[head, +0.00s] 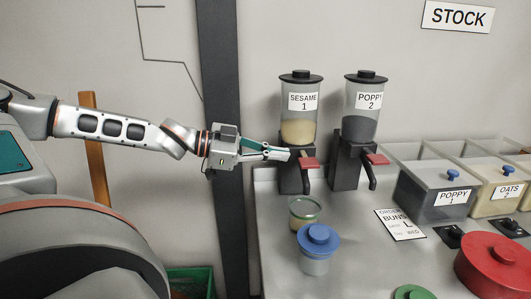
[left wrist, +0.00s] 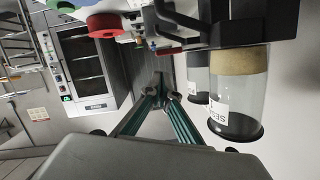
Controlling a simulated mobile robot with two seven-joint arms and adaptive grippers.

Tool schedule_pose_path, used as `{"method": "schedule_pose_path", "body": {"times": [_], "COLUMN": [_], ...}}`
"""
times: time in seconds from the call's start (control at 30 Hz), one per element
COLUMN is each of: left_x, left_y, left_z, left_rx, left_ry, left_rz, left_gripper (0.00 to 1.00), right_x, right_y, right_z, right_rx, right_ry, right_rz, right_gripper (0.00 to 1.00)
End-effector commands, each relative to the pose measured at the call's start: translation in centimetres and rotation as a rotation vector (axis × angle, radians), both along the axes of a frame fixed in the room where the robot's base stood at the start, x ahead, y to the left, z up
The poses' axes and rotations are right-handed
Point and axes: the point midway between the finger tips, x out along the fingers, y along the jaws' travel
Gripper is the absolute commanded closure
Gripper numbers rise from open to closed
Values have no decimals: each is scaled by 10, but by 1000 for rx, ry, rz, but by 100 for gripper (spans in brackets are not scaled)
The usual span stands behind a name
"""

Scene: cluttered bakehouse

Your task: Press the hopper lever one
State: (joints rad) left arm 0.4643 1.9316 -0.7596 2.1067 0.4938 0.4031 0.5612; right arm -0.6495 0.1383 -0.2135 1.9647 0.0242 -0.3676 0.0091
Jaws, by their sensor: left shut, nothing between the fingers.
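The sesame hopper labelled 1 (head: 298,128) stands at the back left of the counter, holding pale seed. Its red lever (head: 309,162) sticks out at the front of its dark base. My left gripper (head: 286,154) is shut and empty, reaching in from the left, with its fingertips beside the hopper's base just left of the lever. In the head view I cannot tell whether they touch it. My right gripper is not in view.
The poppy hopper labelled 2 (head: 361,125) stands just right, with its own red lever (head: 378,159). A glass jar (head: 304,215) sits below the sesame hopper, with a blue-lidded jar (head: 316,262) in front. A poppy bin (head: 437,194), an order card (head: 400,225) and a red lid (head: 497,264) lie rightward.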

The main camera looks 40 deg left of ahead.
Motion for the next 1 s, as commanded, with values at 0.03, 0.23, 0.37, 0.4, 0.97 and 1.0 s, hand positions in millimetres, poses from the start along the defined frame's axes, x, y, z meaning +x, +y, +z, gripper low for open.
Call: {"method": "schedule_pose_path", "body": {"times": [0.03,0.23,0.37,0.4,0.97,1.0], "left_x": [-6,-22,-26,-27,-26,-26], "left_y": [5,16,18,18,18,18], "left_z": [2,6,7,8,8,8], "left_rx": [2,1,-1,-2,-1,-1], "left_ry": [-2,0,-1,-1,0,0], "left_rz": [4,1,1,0,0,0], "left_gripper": [100,100,100,100,100,100], "right_x": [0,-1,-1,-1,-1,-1], "right_y": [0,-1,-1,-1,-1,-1], "right_z": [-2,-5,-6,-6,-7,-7], "right_rx": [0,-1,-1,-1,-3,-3], "right_ry": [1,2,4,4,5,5], "right_rz": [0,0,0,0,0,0], "right_gripper": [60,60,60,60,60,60]}}
